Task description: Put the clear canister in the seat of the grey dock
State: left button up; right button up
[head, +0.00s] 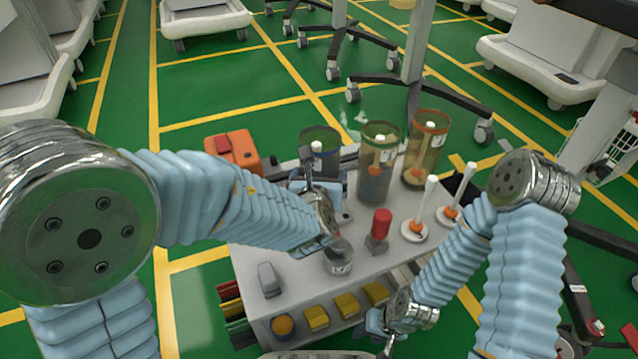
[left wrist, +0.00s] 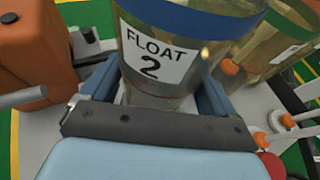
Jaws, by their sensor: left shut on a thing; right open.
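The clear canister (head: 319,150) has a blue rim and stands at the back left of the cart top. In the left wrist view it fills the middle, with a white label reading FLOAT 2 (left wrist: 158,52). My left gripper (head: 313,180) is shut on this canister, with a finger on each side of it. The canister's base is hidden, so I cannot tell whether it touches the cart. My right gripper (head: 385,335) is open and empty at the front edge of the cart. I cannot pick out the grey dock with certainty; my left arm covers part of the cart top.
A green-rimmed canister (head: 380,150) and an orange-rimmed canister (head: 427,150) stand to the right. An orange case (head: 234,152) is at the left. A red cylinder (head: 382,223), white posts (head: 429,195) and a small jar (head: 338,258) crowd the cart top (head: 300,290).

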pick_arm(q)
jog(key=shift+f, duration=0.15)
jog(key=shift+f, duration=0.15)
jog(key=o, duration=1)
jog(key=shift+r, duration=0.35)
jog(key=d+p+v, duration=0.1)
jog(key=p+v, duration=0.1)
jog(key=v, duration=0.9)
jog(key=shift+s+a+p, duration=0.4)
jog(key=shift+s+a, duration=0.1)
